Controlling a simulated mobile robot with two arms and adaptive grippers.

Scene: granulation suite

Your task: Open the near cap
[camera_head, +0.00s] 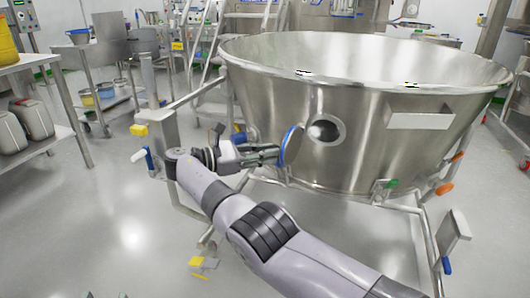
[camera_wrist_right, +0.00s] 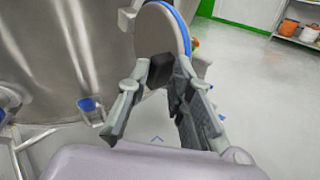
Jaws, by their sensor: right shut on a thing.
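The near cap (camera_head: 291,146) is a round metal disc with a blue rim, beside the wall of the large steel bowl (camera_head: 270,95). It stands out from the wall at an angle, left of a round port (camera_head: 325,130) that shows uncovered. My right gripper (camera_head: 270,154) reaches the cap from the left. In the right wrist view the cap (camera_wrist_right: 158,32) stands beyond the fingers, and my right gripper (camera_wrist_right: 158,95) is shut on its dark handle (camera_wrist_right: 161,70). The fingers hide part of the handle. My left gripper is not in view.
The bowl stands on a tubular frame (camera_head: 415,235) with green and orange knobs. A shelf (camera_head: 50,140) with canisters (camera_head: 32,118) is at the left, and a steel table (camera_head: 95,50) stands behind it. The floor at the lower left is mostly clear.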

